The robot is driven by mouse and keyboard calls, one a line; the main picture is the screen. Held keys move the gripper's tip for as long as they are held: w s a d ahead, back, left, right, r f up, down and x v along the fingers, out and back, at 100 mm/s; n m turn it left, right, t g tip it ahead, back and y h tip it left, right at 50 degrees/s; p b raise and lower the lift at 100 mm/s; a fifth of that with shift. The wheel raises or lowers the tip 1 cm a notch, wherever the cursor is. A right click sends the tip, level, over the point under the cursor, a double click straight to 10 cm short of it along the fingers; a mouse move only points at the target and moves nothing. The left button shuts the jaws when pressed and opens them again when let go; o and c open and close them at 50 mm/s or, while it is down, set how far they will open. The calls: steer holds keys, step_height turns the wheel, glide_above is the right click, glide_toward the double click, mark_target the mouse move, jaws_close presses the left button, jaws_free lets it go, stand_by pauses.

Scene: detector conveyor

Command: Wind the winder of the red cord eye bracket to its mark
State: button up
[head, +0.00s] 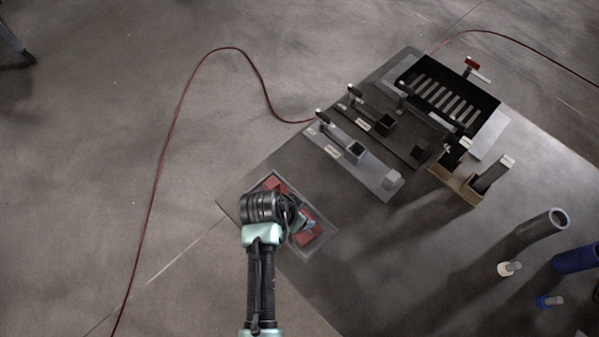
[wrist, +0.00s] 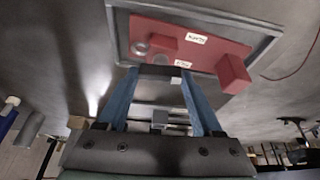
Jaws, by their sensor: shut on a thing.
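The red bracket (head: 309,238) lies in a grey tray at the near left corner of the dark platform, partly hidden by my arm. In the wrist view the red bracket (wrist: 150,32) shows a small raised block, a taller red block (wrist: 233,73), round metal parts (wrist: 141,48) and two white labels. My gripper (wrist: 160,76) has its blue fingers shut on a dark grey piece (wrist: 160,71) at the bracket's near edge, which seems to be the winder. A small pale mark shows on that piece. In the head view my gripper (head: 304,224) is over the bracket. The winder's mark is not readable.
Beside the bracket stand a light grey fixture (head: 340,150) and a dark fixture (head: 400,150) with upright posts. A black slotted tray (head: 445,95) is farther back. Grey (head: 540,225) and blue (head: 578,258) cylinders stand at the right. A red cable (head: 165,160) crosses the floor at left.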

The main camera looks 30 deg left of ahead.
steer(key=shift+w+m, duration=0.1)
steer(key=shift+m, duration=0.5)
steer(key=shift+h, duration=0.3)
steer(key=o, duration=1.4)
steer(key=b+v, duration=0.1)
steer(key=v, duration=1.2)
steer(key=shift+w, duration=0.1)
